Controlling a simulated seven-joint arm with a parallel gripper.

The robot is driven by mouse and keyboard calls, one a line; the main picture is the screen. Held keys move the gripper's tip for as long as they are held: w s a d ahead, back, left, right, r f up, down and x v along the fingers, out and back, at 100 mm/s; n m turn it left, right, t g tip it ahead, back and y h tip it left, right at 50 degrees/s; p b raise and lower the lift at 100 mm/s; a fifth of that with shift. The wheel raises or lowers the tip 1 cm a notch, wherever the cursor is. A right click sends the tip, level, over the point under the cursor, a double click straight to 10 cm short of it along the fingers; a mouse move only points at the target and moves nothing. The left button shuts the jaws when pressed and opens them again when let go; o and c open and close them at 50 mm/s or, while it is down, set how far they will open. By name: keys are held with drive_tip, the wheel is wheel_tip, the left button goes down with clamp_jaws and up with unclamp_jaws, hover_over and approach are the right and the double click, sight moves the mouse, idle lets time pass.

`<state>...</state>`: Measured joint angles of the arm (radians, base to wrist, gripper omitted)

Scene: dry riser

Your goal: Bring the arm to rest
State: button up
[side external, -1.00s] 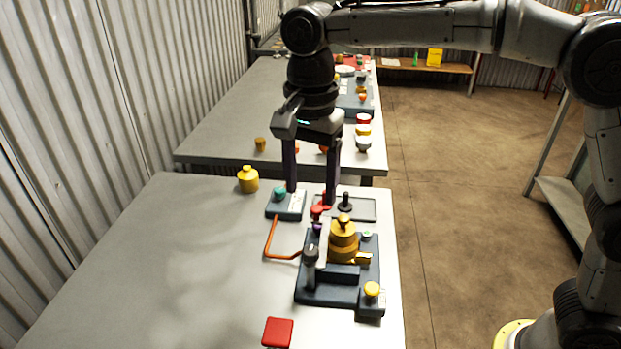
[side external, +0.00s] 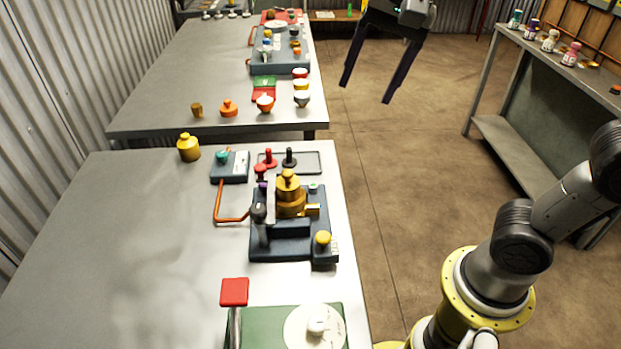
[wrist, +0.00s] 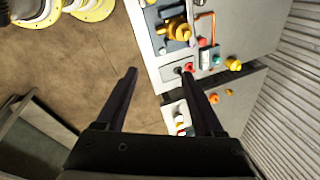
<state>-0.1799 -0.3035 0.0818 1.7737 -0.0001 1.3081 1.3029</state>
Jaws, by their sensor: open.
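My gripper (side external: 367,88) is open and empty, high up and to the right of the tables, above the bare floor in the side external view. In the wrist view its two dark fingers (wrist: 163,104) are spread wide with nothing between them but floor and the table edge. The upper part of my arm is out of the side view. The near table (side external: 120,240) holds a blue-grey fixture with a brass-coloured body (side external: 290,195), which stands clear of my gripper.
A teal-knobbed box (side external: 230,167), a tray with red and black pegs (side external: 305,163) and a yellow weight (side external: 188,148) stand behind the fixture. A green board (side external: 265,325) is at the front. The far table (side external: 170,85) holds small parts. A shelf of bottles (side external: 545,45) stands right. Floor between is clear.

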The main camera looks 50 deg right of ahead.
drive_tip(key=s+d+f+n+t, duration=0.2)
drive_tip(key=s+d+f+n, duration=0.3)
drive_tip(key=s+f+n, duration=0.6)
drive_tip(key=shift+s+f+n+h, duration=0.2)
drive_tip(key=shift+s+n+h, duration=0.1)
drive_tip(key=shift+n, duration=0.6)
idle(0.6)
